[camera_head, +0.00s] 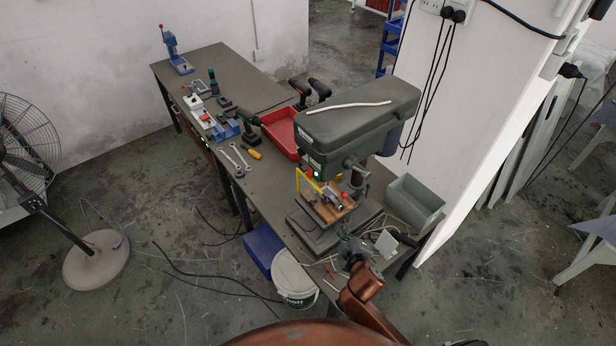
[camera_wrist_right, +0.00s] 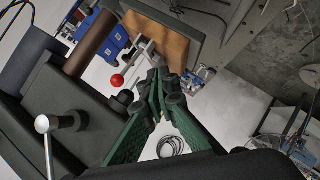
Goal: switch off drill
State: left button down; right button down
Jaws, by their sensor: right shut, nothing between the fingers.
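The drill (camera_head: 355,118) is a dark grey drill press on the dark workbench (camera_head: 265,190). A red and a green button (camera_head: 314,174) sit on the front of its head, above the yellow guard (camera_head: 308,182). My right gripper (camera_head: 348,243) is shut and empty, in front of the drill's base and below the buttons, apart from them. In the wrist view its closed fingertips (camera_wrist_right: 160,78) point toward a wooden board (camera_wrist_right: 168,38) and a red knob (camera_wrist_right: 117,81). The buttons cannot be made out in that view. My left gripper is not in view.
A grey bin (camera_head: 414,203) stands right of the drill and a red tray (camera_head: 282,132) behind it. Wrenches (camera_head: 238,158) and power tools lie on the bench to the left. A white bucket (camera_head: 293,280) and blue box (camera_head: 262,250) stand on the floor in front.

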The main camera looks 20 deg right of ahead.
jog(key=w+a+r+n+t+y, duration=0.3)
jog(key=a+r+n, duration=0.3)
jog(key=r, duration=0.8)
jog(key=w+a+t, duration=0.1)
jog(key=a, duration=0.2)
jog(key=shift+w+a+n+y, duration=0.15)
jog(key=shift+a+n+y, duration=0.15)
jog(key=shift+a, duration=0.1)
jog(key=shift+p, duration=0.3)
jog(key=p, duration=0.2)
send_near(309, 173)
jog(key=w+a, duration=0.6)
jog(key=d, duration=0.2)
jog(key=w+d+f, duration=0.1)
jog(key=shift+d, duration=0.25)
